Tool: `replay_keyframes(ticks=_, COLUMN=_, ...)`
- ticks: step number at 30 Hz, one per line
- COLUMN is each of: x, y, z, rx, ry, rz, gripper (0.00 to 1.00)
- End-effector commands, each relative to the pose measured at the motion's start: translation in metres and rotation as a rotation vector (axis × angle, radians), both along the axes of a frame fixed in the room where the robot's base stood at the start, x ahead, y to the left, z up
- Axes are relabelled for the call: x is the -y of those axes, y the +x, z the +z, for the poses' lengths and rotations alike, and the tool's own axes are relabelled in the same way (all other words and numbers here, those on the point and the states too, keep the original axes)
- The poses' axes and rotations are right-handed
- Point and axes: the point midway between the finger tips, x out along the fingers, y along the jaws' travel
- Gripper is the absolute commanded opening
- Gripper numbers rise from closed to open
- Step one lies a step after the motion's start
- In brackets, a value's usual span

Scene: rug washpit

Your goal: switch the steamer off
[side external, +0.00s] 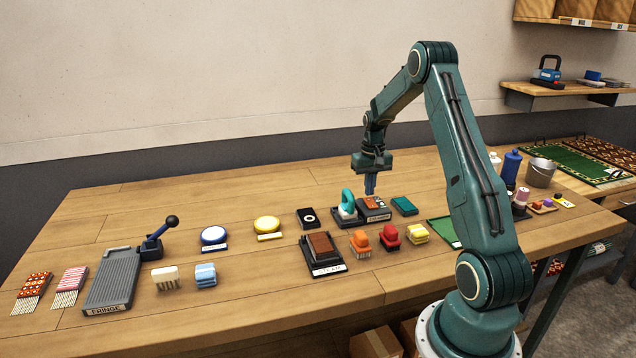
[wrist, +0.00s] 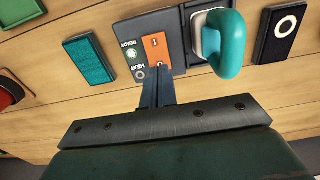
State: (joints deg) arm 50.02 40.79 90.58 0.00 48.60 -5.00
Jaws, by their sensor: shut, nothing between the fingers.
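The steamer unit has a dark base with a teal curved handle (side external: 347,200), which also shows in the wrist view (wrist: 228,48). Beside the handle is a grey control panel (side external: 374,213) with an orange rocker switch (wrist: 155,47). The panel carries a pale green lamp marked READY (wrist: 131,54) and a small lamp marked HEAT (wrist: 139,74). My gripper (side external: 370,192) is shut and empty, pointing down over the panel. In the wrist view its fingertips (wrist: 160,77) are at the near end of the switch and hide part of it. I cannot tell whether they touch.
A black block with a brown plate, labelled STEAM (side external: 321,245), stands in front. A teal pad (side external: 404,206) and a black box with a white ring (side external: 308,218) flank the unit. Orange (side external: 360,242), red (side external: 389,236) and yellow (side external: 416,232) brushes stand nearer.

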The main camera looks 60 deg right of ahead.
Motion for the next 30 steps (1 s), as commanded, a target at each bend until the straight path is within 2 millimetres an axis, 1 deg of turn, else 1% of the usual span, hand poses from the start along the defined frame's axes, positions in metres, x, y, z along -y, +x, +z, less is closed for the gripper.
replay_keyframes(ticks=30, x=0.0, y=0.0, z=-0.011, rx=-0.001, ry=0.001, rz=0.0, gripper=0.0)
